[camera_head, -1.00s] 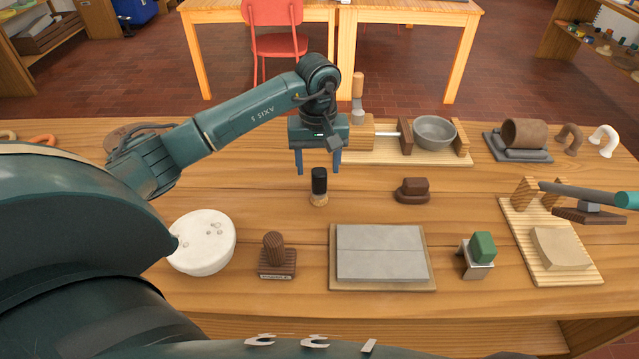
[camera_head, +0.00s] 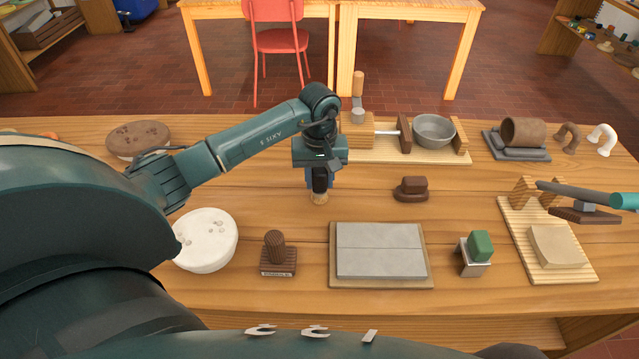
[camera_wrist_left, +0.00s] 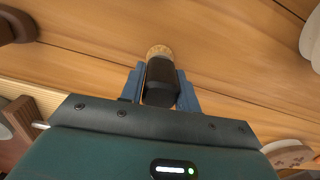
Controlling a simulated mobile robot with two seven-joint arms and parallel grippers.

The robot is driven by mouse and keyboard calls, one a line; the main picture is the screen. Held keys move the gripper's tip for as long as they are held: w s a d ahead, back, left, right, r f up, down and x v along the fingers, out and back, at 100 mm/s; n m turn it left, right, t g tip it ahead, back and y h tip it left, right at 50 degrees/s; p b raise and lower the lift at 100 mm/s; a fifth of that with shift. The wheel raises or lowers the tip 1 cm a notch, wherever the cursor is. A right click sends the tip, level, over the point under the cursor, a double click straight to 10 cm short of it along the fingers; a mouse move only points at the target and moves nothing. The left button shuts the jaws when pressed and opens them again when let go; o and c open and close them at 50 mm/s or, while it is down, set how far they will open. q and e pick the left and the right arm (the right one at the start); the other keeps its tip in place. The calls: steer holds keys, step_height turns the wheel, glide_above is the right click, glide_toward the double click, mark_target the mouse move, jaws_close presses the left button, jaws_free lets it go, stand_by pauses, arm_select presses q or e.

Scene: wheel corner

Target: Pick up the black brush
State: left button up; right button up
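The black brush (camera_head: 319,198) stands upright on the wooden table, its tan bristle end down and its black handle up. My left gripper (camera_head: 319,184) is above it, pointing down, with its blue fingers around the black handle. In the left wrist view the black brush (camera_wrist_left: 161,82) sits between the two fingers of my left gripper (camera_wrist_left: 161,90), which lie close against both sides of it. The gripper's body hides the top of the handle in the head view. My right gripper is not in view.
A white round block (camera_head: 205,243), a brown ridged stamp (camera_head: 276,257) and a grey slab board (camera_head: 430,278) lie in front. A small brown block (camera_head: 411,190) is to the right. A wooden stand with a grey bowl (camera_head: 434,130) is behind. Bare table surrounds the brush.

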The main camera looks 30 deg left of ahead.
arm_select(q)
steer(key=c, duration=0.4)
steer(key=shift+c, duration=0.4)
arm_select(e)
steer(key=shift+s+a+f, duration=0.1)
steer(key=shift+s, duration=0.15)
arm_select(q)
steer(key=shift+r, duration=0.1)
